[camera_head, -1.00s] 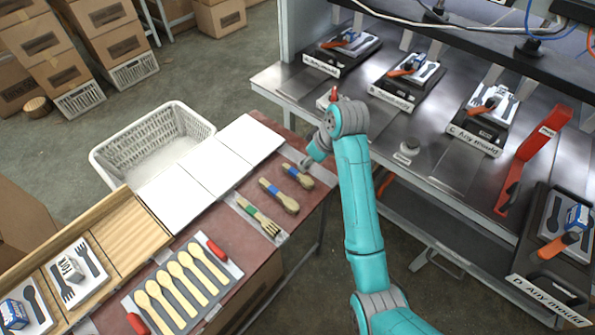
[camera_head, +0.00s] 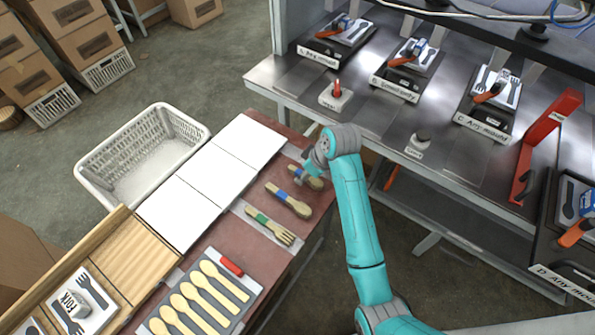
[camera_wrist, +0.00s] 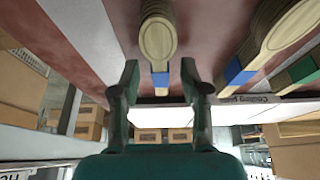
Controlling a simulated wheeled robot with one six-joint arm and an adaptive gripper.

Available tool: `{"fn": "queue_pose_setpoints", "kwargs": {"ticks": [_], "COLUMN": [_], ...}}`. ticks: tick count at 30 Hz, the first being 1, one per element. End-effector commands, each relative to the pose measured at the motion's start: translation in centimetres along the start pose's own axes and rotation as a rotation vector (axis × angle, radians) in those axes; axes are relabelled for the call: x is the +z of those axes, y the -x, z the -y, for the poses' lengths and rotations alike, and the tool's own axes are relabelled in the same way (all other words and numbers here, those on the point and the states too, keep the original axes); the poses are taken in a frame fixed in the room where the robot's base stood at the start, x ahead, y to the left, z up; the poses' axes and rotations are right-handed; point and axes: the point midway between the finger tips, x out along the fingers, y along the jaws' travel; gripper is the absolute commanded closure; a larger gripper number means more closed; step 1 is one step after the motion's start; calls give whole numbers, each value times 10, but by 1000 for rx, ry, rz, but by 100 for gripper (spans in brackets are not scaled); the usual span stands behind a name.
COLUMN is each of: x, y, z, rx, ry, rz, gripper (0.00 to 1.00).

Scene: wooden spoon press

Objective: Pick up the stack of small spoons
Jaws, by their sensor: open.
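The stack of small spoons (camera_head: 317,184) is pale wood with a blue band. It lies at the far right end of the brown table, partly hidden by my gripper (camera_head: 304,177). In the wrist view the stack (camera_wrist: 157,38) shows its rounded end, with the blue band lower down between my two fingers. My gripper (camera_wrist: 160,66) is open, one finger on each side of the stack. I cannot tell whether either finger touches it.
A longer blue-banded spoon stack (camera_head: 288,201) and a green-banded fork stack (camera_head: 269,226) lie beside it. Several loose spoons (camera_head: 205,290) lie on a grey board. White panels (camera_head: 211,179) and a white basket (camera_head: 140,160) are to the left. A metal bench (camera_head: 290,85) with moulds stands behind.

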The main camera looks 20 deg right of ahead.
Motion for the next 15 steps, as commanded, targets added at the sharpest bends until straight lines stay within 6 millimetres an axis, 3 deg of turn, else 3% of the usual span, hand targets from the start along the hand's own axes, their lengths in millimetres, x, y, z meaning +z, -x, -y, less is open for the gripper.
{"fn": "queue_pose_setpoints", "kwargs": {"ticks": [10, 11, 15], "x": [8, 8, 7], "y": [-5, -5, -5], "z": [1, 1, 1], "rx": [1, 1, 1], "ry": [-1, -1, -1], "rz": [-1, -1, -1], "gripper": [55, 60, 95]}}
